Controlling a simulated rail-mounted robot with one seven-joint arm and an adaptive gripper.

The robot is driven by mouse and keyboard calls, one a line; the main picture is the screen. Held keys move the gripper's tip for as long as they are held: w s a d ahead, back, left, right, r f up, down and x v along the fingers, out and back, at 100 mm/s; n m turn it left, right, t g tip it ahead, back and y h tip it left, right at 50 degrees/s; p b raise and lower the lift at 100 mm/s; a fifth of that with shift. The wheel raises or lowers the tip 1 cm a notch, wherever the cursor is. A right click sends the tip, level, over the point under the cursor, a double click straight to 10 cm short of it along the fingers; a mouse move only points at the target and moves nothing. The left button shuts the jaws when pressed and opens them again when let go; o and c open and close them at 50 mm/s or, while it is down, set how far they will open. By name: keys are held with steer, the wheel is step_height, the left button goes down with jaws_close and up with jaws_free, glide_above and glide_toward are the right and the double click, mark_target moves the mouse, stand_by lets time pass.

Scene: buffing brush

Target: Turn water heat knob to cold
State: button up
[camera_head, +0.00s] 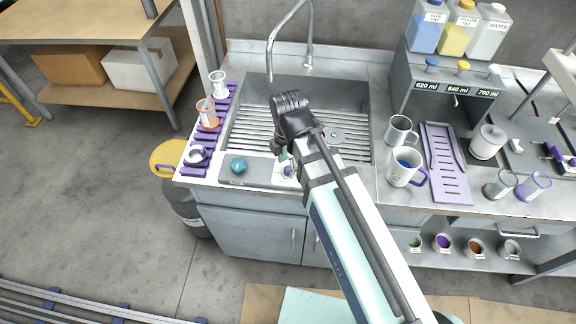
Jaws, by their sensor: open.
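A grey control panel (262,172) lies along the front edge of the sink. A teal faceted knob (238,166) sits on its left part. A pale and purple round control (288,171) sits farther right, partly hidden by my arm. Labels on the panel are too small to read, so I cannot tell which control sets the water heat. My gripper (284,155) is open and hangs over the panel near the pale and purple control, right of the teal knob. My arm hides much of the gripper, and I cannot tell whether it touches the control.
The metal sink (252,115) with a tall faucet (309,50) lies behind the panel. A purple rack (196,165) with cups stands at left. Mugs (407,168) and a purple tray (448,185) stand on the right counter. The floor at left is mostly clear.

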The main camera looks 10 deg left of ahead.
mark_target(288, 169)
step_height(288, 169, up, 10)
stand_by(0.5)
stand_by(0.3)
